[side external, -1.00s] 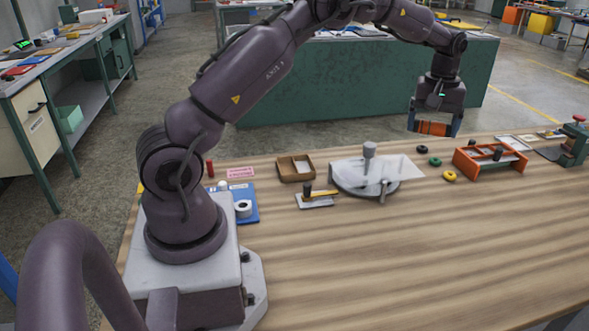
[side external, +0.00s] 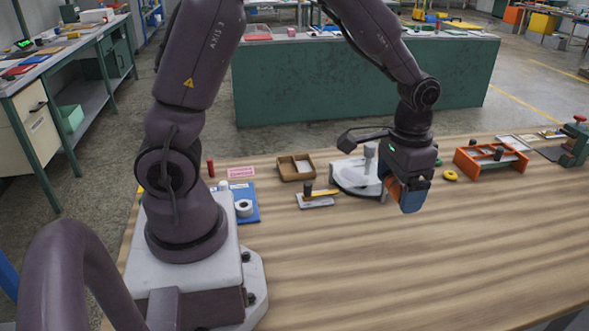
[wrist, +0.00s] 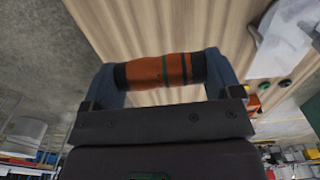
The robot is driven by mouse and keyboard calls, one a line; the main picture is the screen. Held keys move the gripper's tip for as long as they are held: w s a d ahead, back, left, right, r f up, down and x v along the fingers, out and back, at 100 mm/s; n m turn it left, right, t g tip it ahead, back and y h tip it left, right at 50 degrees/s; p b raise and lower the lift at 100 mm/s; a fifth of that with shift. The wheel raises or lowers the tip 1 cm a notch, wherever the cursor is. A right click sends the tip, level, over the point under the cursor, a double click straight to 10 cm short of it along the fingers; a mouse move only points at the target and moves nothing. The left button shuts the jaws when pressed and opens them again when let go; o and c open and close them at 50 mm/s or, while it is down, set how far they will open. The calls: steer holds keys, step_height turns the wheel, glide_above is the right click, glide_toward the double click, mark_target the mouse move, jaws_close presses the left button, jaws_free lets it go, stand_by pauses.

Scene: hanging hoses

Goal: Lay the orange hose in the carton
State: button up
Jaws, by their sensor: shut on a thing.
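My gripper (side external: 408,190) is shut on the orange hose (wrist: 158,71), above the table. In the wrist view the hose is a short orange cylinder with dark green bands and black ends, lying crosswise between my blue-grey fingers. In the side view only a bit of its orange (side external: 394,188) shows beside a finger; the rest is hidden. A small brown open-topped box (side external: 282,176), perhaps the carton, stands on the table to the left of my gripper. No other carton is clear to see.
A round grey fixture with a post (side external: 350,178) stands left of my gripper, partly hidden by it. An orange tray (side external: 466,166) and a yellow ring (side external: 450,175) lie to the right. A blue board (side external: 247,210) lies near my base. The table's front (side external: 420,275) is clear.

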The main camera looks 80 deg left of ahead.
stand_by(0.4)
steer(key=s+a+f+n, duration=0.1)
steer(key=a+f+n, duration=0.15)
steer(key=a, duration=0.75)
steer(key=s+a+f+n, duration=0.15)
steer(key=a+f, duration=0.25)
steer(key=a, duration=0.7)
steer(key=m, duration=0.4)
glide_toward(304, 170)
steer(key=shift+a+f, duration=0.1)
steer(key=shift+f, duration=2.2)
steer(key=o, duration=0.7)
